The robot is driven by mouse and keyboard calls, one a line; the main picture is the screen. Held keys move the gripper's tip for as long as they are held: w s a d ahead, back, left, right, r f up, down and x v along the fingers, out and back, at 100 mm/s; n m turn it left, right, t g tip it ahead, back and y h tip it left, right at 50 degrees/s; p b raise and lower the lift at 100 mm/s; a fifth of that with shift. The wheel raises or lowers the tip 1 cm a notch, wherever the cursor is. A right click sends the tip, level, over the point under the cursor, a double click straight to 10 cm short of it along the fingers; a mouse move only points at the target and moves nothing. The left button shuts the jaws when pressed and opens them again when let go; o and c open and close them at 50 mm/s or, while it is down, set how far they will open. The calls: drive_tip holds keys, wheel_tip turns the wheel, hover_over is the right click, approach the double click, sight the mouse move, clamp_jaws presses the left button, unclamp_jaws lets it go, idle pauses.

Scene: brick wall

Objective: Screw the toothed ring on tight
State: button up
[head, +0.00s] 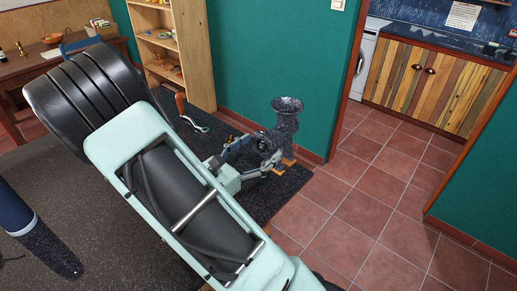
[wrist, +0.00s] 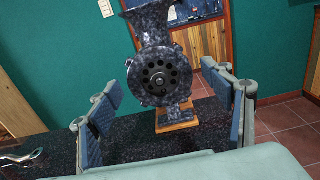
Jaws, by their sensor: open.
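A dark speckled meat grinder (head: 287,120) with a flared hopper stands upright on a small wooden block at the counter's far edge. In the wrist view the grinder (wrist: 150,20) faces me. The toothed ring (wrist: 140,80) sits on its round mouth, around a perforated plate (wrist: 160,78) with a central stud. How tight the ring sits cannot be told. My gripper (wrist: 165,84) is open, its two fingers apart to the left and right of the ring, with nothing between them held. In the head view my gripper (head: 254,148) is close to the grinder's mouth, and the ring is largely hidden.
A metal crank with a wooden handle (head: 181,104) lies on the dark speckled counter (head: 290,182), left of my gripper; its metal end shows in the wrist view (wrist: 22,158). A wooden shelf (head: 196,60) and green wall stand behind. Open tiled floor is to the right.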

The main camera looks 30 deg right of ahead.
drive_tip(key=v, duration=0.6)
drive_tip(key=shift+p, duration=0.4)
